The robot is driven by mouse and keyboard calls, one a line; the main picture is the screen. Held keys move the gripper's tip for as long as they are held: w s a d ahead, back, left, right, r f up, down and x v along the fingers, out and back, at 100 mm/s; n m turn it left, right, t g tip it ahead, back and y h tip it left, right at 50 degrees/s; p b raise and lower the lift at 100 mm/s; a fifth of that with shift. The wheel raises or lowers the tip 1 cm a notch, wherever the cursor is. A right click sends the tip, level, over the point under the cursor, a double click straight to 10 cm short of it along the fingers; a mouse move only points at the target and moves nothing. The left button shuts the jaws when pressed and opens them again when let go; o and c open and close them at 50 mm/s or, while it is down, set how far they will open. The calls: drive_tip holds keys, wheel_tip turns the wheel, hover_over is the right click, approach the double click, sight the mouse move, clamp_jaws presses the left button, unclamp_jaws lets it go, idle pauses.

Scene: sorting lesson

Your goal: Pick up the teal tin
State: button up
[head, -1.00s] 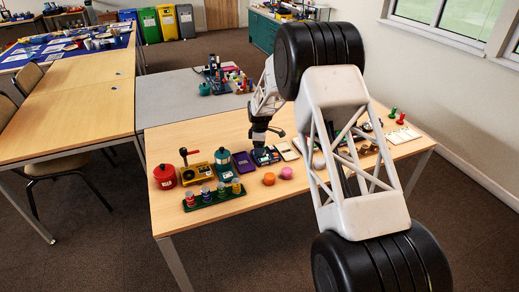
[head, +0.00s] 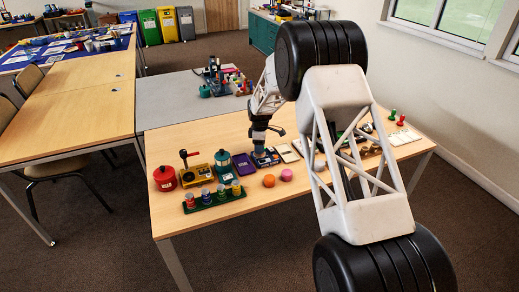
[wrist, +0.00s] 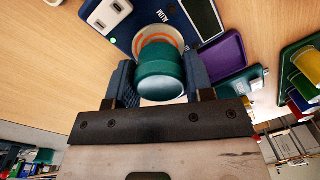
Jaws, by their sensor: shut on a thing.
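The teal tin (wrist: 161,72) is a short cylinder with a pale, shiny end, between the two fingers in the wrist view. My gripper (wrist: 160,85) is shut on its sides. Behind the tin is a pale round ring with an orange band (wrist: 157,41), on or over a navy device (wrist: 124,34). I cannot tell whether the tin touches it. In the head view my gripper (head: 260,152) is at the navy device, and the tin is too small to make out there.
A green rack (head: 215,199) of small coloured tins stands in front. Orange and pink balls (head: 286,175) lie nearby. The table's front right is clear.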

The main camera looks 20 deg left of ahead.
drive_tip(key=shift+r, duration=1.05)
drive_tip(key=s+d, duration=0.3)
drive_tip(key=s, duration=0.1)
drive_tip(key=s+d+r, duration=0.1)
drive_tip(key=s+d, duration=0.2)
drive_tip(key=s, duration=0.2)
drive_tip(key=s+d, duration=0.3)
drive_tip(key=s, duration=0.1)
drive_tip(key=shift+s+r, duration=0.15)
drive_tip(key=shift+t, duration=0.4)
drive_tip(key=w+d, duration=0.2)
drive_tip(key=w, duration=0.1)
drive_tip(key=w+d+f, duration=0.1)
drive_tip(key=w+d, duration=0.1)
drive_tip(key=w, duration=0.1)
drive_tip(key=w+d, duration=0.2)
drive_tip(key=w, duration=0.1)
drive_tip(key=shift+w+d+f, duration=0.15)
drive_tip(key=shift+w, duration=0.1)
hover_over(283, 149)
drive_tip(key=shift+w+f, duration=0.15)
drive_tip(key=shift+f, duration=0.6)
